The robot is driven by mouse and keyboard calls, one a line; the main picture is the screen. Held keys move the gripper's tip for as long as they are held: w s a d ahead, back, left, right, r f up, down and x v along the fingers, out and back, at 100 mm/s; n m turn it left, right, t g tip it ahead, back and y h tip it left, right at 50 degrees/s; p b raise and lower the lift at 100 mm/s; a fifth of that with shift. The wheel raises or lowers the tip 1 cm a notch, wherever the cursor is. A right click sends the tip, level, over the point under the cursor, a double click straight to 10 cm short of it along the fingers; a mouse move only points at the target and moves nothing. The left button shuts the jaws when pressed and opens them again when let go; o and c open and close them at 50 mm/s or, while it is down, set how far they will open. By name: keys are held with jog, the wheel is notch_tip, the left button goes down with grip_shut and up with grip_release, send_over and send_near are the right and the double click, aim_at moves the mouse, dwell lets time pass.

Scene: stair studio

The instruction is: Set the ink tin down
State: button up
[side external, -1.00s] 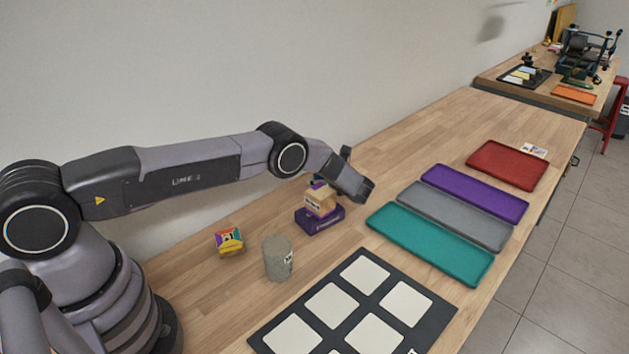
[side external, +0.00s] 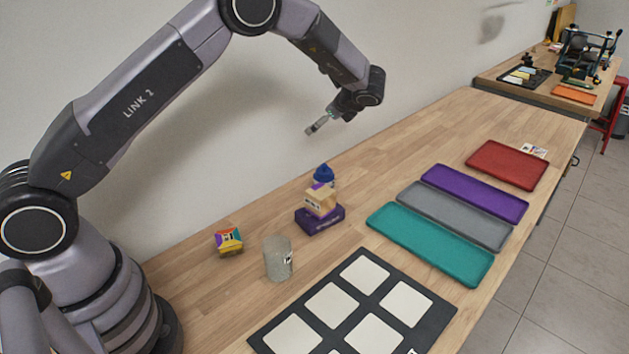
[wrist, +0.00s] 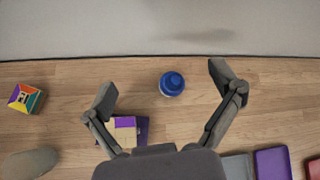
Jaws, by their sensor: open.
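A blue round container with a narrower top (side external: 323,172), apparently the ink tin, stands on the wooden table near the wall. It stands behind a small stack of boxes, which hides its lower part in the side view. In the wrist view the blue container (wrist: 172,84) is seen from above, standing free on the wood. My gripper (side external: 315,127) is open and empty, well above the table. In the wrist view its two fingers are spread wide, with the blue container showing between them, apart from both.
A tan box (side external: 320,201) sits on a purple box (side external: 318,220). A colourful box (side external: 229,241) and a grey cylinder (side external: 278,260) stand to the left. A dark board with pale squares (side external: 352,312) lies in front. Teal (side external: 430,244), grey (side external: 455,215), purple (side external: 475,192) and red (side external: 507,165) trays lie right.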

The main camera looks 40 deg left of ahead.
jog(key=s+r+n+h, duration=0.5)
jog(key=s+r+n, duration=0.3)
jog(key=s+r, duration=1.1)
jog(key=s+d+n+t+h, duration=0.1)
jog(key=s+d+n+h, duration=0.1)
jog(key=s, duration=0.8)
jog(key=s+d+n+t+h, duration=0.2)
jog(key=s+n, duration=0.3)
jog(key=s, duration=0.6)
jog(key=shift+s+d+f+h, duration=0.25)
jog(key=shift+d+f+h, duration=0.25)
jog(key=shift+d, duration=0.25)
